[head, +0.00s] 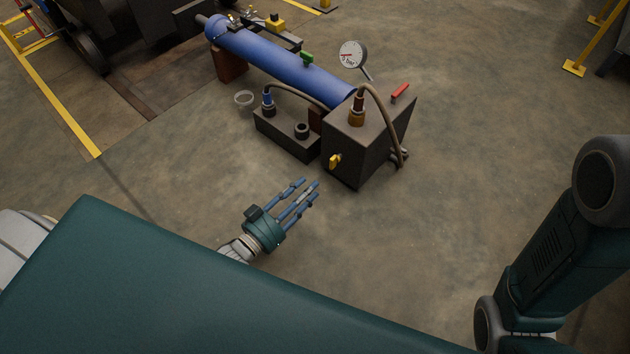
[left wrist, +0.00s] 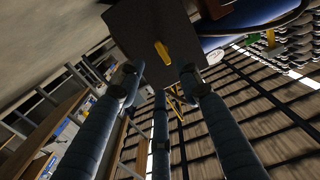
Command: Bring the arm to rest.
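My left gripper (head: 304,186) has blue fingers and a teal palm, and it points up and right over the floor. Its fingers are extended and apart, with nothing between them. In the left wrist view the fingers (left wrist: 160,95) are spread. Beyond them stands a dark box (left wrist: 135,30) with a yellow lever (left wrist: 162,52). In the head view the gripper is a little below and left of the dark box (head: 362,150), with a visible gap in the picture. My right arm shows at the right edge, but its gripper is out of the frame.
A blue cylinder (head: 280,65) with a round gauge (head: 352,54) runs into the dark box. A smaller dark block (head: 285,138) with a hose stands beside it. A yellow floor line (head: 60,105) is at the left. The floor to the right of the gripper is clear.

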